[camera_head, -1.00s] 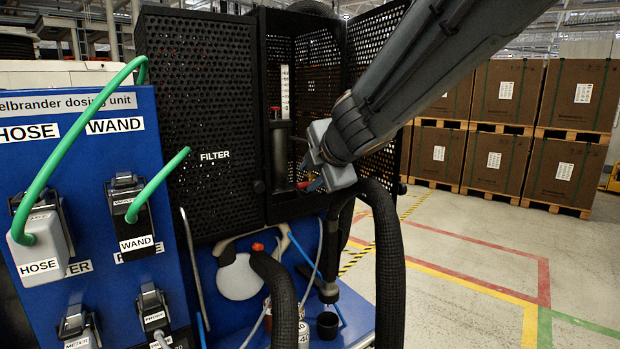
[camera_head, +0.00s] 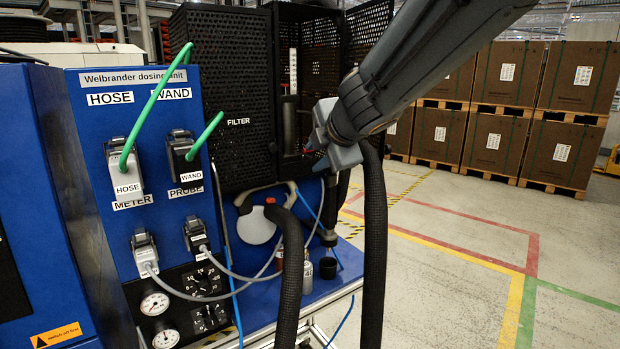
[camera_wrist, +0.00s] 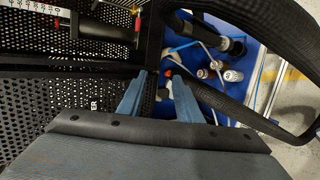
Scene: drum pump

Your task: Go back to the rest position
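My gripper (camera_head: 322,142) is in front of the black perforated filter cabinet (camera_head: 235,85), at its open right side, in the head view. In the wrist view, the two blue fingers of my gripper (camera_wrist: 158,82) are spread apart with nothing held between them. The white jug with an orange cap (camera_head: 258,222) stands below the cabinet, apart from the fingers. The rest position itself is not marked in any view.
The blue dosing panel (camera_head: 100,108) with hose and wand plugs stands at left. Black corrugated hoses (camera_head: 373,250) hang close to my gripper. Stacked brown boxes (camera_head: 495,145) stand behind at right. The floor at right is clear.

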